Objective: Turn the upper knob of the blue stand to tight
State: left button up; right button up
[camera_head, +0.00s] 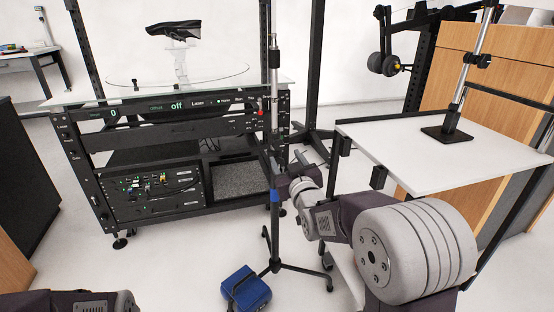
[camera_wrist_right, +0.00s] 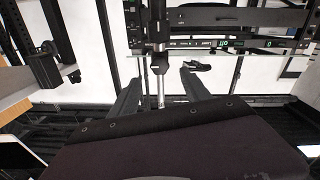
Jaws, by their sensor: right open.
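The blue stand is a thin upright pole on a dark tripod base (camera_head: 277,267), with a blue collar (camera_head: 275,196) low on the pole. A dark collar (camera_wrist_right: 160,58) joins its thicker dark tube to a silver rod (camera_wrist_right: 161,92) in the right wrist view. I cannot clearly make out the upper knob or its setting. My right gripper (camera_head: 288,160) is open beside the pole. In the right wrist view, its fingers (camera_wrist_right: 161,78) are spread either side of the rod's line; contact cannot be told. My left gripper is out of view.
A black equipment rack (camera_head: 180,128) with a turntable (camera_head: 178,82) on top stands behind and left of the pole. A white table (camera_head: 440,160) is at right. Open floor shows at left.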

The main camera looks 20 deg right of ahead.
aim_at(279, 146)
jog(key=w+b, duration=0.2)
jog(key=w, duration=0.6)
jog(key=shift+w+d+b, duration=0.1)
jog(key=shift+b, duration=0.2)
jog(key=shift+w, duration=0.4)
grip_shut()
